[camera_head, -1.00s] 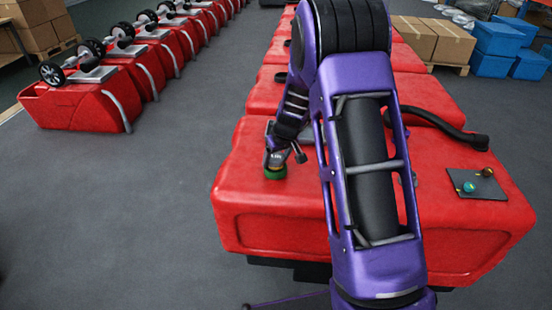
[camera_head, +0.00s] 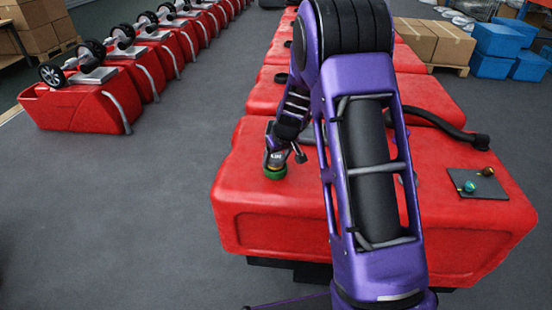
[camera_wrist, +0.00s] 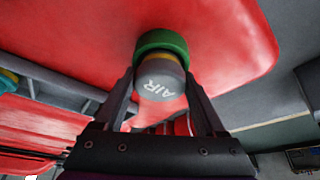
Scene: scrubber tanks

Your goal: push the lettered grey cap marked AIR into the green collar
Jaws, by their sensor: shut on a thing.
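The grey cap (camera_wrist: 160,86) bears white letters reading AIR, seen at a slant in the wrist view. It sits at the mouth of the green collar (camera_wrist: 163,41), with a yellow band showing between them. My gripper (camera_wrist: 161,78) is shut on the cap, one finger on each side. In the head view the green collar (camera_head: 275,173) stands on the near left corner of the red tank (camera_head: 280,205), with the grey cap (camera_head: 276,159) directly above it. How deep the cap sits inside the collar is hidden.
A dark mat (camera_head: 478,184) with two small round items lies on the tank's right side. A black hose (camera_head: 435,122) runs behind it. More red tanks stand behind and at the far left. The grey floor left of the tank is clear.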

